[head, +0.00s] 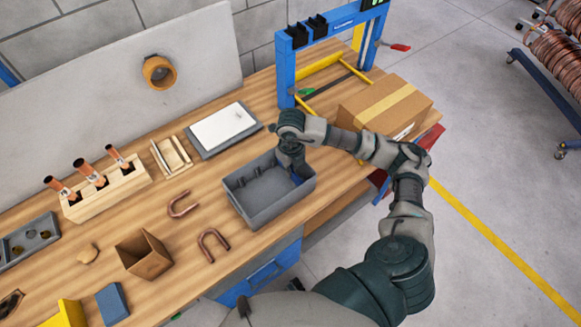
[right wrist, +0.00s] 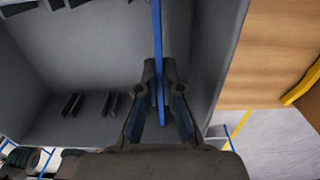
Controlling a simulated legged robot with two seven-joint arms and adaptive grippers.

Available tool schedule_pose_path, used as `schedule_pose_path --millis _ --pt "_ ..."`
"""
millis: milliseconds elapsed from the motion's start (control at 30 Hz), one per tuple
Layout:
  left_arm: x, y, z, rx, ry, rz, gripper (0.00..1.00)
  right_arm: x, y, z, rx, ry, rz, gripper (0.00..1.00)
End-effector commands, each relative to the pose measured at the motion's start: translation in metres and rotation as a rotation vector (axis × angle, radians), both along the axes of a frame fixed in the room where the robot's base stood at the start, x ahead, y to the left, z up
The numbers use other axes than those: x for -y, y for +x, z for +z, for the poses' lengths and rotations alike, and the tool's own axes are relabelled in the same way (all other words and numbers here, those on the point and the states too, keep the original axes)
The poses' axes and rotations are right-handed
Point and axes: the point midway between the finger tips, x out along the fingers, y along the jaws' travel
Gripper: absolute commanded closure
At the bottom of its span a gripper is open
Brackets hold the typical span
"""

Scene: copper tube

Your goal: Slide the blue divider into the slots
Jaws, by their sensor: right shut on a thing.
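The grey bin (head: 273,208) stands on the workbench, and its inside fills much of the right wrist view (right wrist: 75,50). Pairs of dark slot ribs (right wrist: 72,104) show along one inner wall. The blue divider (right wrist: 157,35) is thin and seen edge-on, near the bin's wall at the right of that view. My right gripper (right wrist: 160,95) is shut on the divider. In the head view my right gripper (head: 294,163) is over the right end of the bin and hides most of the divider. Whether the divider's edges sit in slots cannot be told. My left gripper is not in view.
Two copper U-tubes (head: 213,245) lie left of the bin. A tablet-like panel (head: 224,128) lies behind it. A cardboard box (head: 385,107) and a blue press frame (head: 330,35) stand at the back right. A small open brown box (head: 143,255) stands further left.

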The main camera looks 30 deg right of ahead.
Motion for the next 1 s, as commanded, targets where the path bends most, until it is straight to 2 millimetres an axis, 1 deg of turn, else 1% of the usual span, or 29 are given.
schedule_pose_path --millis 233,533,567,600,633,667,1000 --pt "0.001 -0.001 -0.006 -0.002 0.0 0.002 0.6 0.002 0.0 -0.008 -0.001 0.001 -0.001 1.0" --pt "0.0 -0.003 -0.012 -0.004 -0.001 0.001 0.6 0.0 0.0 -0.015 -0.001 -0.001 -0.001 1.0" --pt "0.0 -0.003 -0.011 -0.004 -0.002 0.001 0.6 -0.001 0.0 -0.014 -0.001 -0.002 -0.001 0.87" --pt "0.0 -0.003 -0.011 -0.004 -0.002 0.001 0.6 -0.001 0.0 -0.013 0.0 -0.002 -0.001 0.77" --pt "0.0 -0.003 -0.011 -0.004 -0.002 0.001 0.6 -0.001 0.0 -0.013 0.0 -0.002 -0.001 0.7" --pt "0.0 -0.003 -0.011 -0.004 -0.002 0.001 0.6 -0.002 0.0 -0.013 0.0 -0.002 -0.001 0.65" --pt "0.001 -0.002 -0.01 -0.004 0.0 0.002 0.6 0.001 0.0 -0.014 -0.001 0.0 -0.001 0.65"
